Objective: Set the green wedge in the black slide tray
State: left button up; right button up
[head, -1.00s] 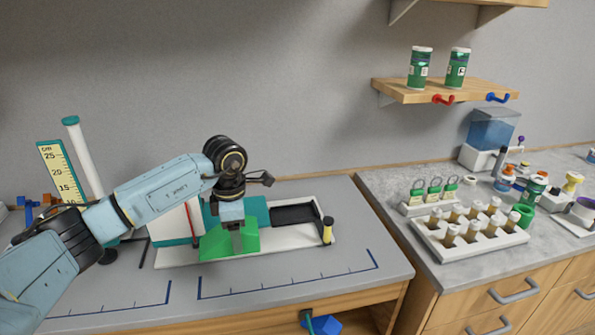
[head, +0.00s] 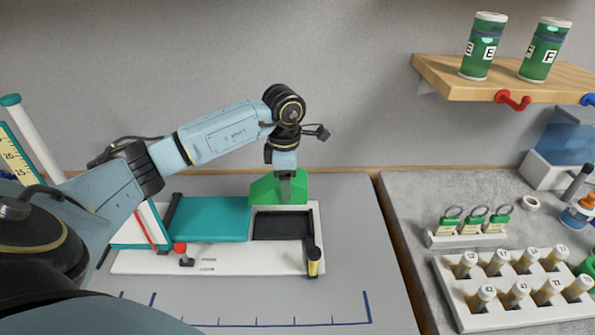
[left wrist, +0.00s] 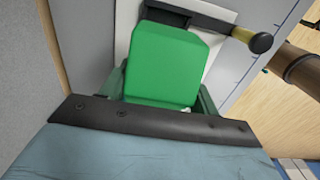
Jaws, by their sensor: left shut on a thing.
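My left gripper (head: 286,190) is shut on the green wedge (head: 264,190), at the back edge of the white board (head: 230,261). The black slide tray (head: 282,226) is an empty dark recess on the board, just in front of the wedge in the head view. In the left wrist view the green wedge (left wrist: 168,62) fills the space between the fingers, and a strip of the black tray (left wrist: 165,17) shows beyond it. I cannot tell whether the wedge touches the board. My right gripper is not in view.
A teal pad (head: 211,218) lies left of the tray.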

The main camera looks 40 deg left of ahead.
pick_arm(q)
jog(key=shift+s+f, duration=0.2)
jog(key=shift+f, duration=0.15)
jog(key=shift+f+b, duration=0.3)
jog(key=shift+b, duration=0.1)
jog(key=shift+f, duration=0.3)
notch_tip(320, 180, down, 2)
jog(key=shift+f+b, duration=0.1)
jog(key=shift+b, duration=0.85)
jog(key=shift+f, duration=0.25)
jog(key=shift+f+b, duration=1.35)
jog(key=shift+f, duration=0.3)
jog(key=shift+f+b, duration=0.9)
jog(key=shift+f, duration=0.35)
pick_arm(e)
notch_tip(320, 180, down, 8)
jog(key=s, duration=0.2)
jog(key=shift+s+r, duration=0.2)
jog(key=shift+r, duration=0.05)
pick_arm(q)
jog(key=shift+w+f, duration=0.15)
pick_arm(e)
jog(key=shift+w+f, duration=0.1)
